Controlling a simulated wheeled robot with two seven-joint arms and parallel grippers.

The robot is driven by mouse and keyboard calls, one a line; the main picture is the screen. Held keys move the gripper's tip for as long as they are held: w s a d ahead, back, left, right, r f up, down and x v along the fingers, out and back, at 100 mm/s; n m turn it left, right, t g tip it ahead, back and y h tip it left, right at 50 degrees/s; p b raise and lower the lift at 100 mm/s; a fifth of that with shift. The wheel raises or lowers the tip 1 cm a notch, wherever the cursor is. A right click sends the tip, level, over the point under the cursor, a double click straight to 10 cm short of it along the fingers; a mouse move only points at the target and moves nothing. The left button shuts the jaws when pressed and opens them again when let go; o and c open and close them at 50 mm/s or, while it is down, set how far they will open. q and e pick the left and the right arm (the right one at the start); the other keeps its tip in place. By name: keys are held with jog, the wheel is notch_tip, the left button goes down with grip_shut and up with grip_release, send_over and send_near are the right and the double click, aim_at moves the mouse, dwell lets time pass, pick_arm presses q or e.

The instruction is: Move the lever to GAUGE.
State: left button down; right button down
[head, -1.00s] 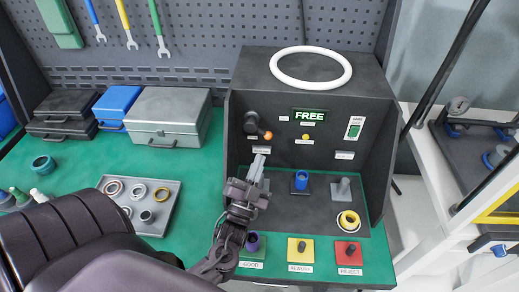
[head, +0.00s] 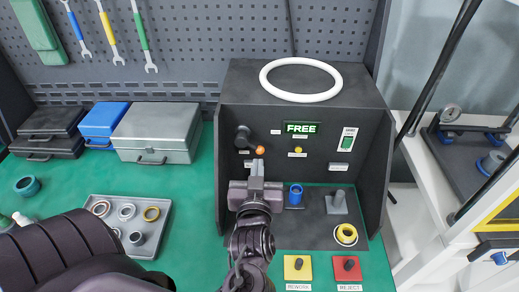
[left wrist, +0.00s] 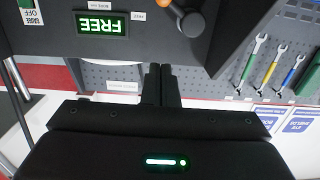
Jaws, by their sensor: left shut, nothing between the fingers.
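The lever (head: 245,138) is a dark arm on a round hub with an orange tip, on the left of the test box's front panel. It points down and right, its tip beside a small label I cannot read. In the left wrist view, which is upside down, the lever (left wrist: 190,22) shows at the top edge. My left gripper (head: 257,166) is shut and empty, its fingertips just below the orange tip. The fingers (left wrist: 161,72) look apart from the lever in the left wrist view. A green display (head: 301,128) reads FREE. My right gripper is not in view.
A white ring (head: 301,80) lies on top of the box. A blue cup-like part (head: 295,194), a grey post (head: 337,203) and yellow rings (head: 346,234) stand inside to the right. A parts tray (head: 92,206) and toolboxes (head: 158,134) are on the left.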

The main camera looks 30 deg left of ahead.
pick_arm(q)
jog(key=shift+w, duration=0.1)
jog(key=b, duration=0.5)
send_over(259, 151)
jog(key=v, duration=0.2)
jog(key=f, duration=0.1)
notch_tip(259, 151, down, 3)
jog(key=shift+w+r+b, duration=0.1)
jog(key=shift+r+b, duration=0.1)
jog(key=shift+b, duration=0.85)
jog(key=shift+f+b, duration=0.55)
jog(key=shift+b, duration=0.15)
jog(key=shift+f+m+p, duration=0.1)
jog(key=shift+m+p, duration=0.2)
jog(key=shift+p, duration=0.3)
